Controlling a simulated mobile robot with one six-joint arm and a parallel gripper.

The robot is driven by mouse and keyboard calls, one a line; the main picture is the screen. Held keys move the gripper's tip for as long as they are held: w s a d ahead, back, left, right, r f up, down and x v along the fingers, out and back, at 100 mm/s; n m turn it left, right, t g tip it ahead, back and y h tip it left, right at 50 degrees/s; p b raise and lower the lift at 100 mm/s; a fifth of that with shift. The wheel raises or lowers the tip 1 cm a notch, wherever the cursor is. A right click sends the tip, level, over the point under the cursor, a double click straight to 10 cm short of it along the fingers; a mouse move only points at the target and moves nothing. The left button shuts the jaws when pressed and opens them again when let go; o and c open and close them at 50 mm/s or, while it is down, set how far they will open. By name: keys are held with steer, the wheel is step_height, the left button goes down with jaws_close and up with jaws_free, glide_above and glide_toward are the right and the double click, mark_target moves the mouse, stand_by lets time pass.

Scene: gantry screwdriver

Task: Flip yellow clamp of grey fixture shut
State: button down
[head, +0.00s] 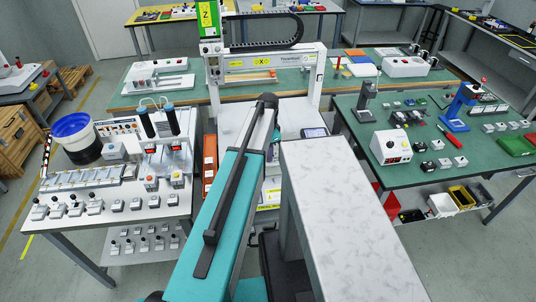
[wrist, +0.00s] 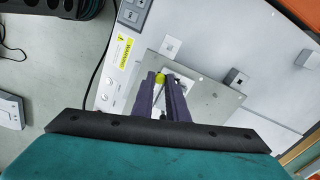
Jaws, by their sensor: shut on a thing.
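In the wrist view my gripper (wrist: 165,84) points down at a grey metal plate, which looks like the grey fixture (wrist: 212,102). A small yellow-green piece, seemingly the yellow clamp (wrist: 160,77), shows at the tips of the two dark fingers. The fingers are close together on it, with a pale part between them. They hide most of the clamp, so its angle cannot be told. In the head view my own arm hides the gripper, the clamp and the fixture.
On the fixture's right stands a small grey block (wrist: 236,77). A yellow warning label (wrist: 123,46) is on the machine surface at left. In the head view a white gantry (head: 268,62) stands ahead, with a left bench (head: 120,207) and a green right table (head: 435,150).

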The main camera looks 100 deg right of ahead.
steer(key=c, duration=1.7)
jaws_free()
steer(key=shift+c, duration=0.2)
steer(key=shift+r, duration=0.1)
step_height(320, 180, up, 14)
steer(key=b, duration=0.3)
steer(key=shift+f, duration=0.2)
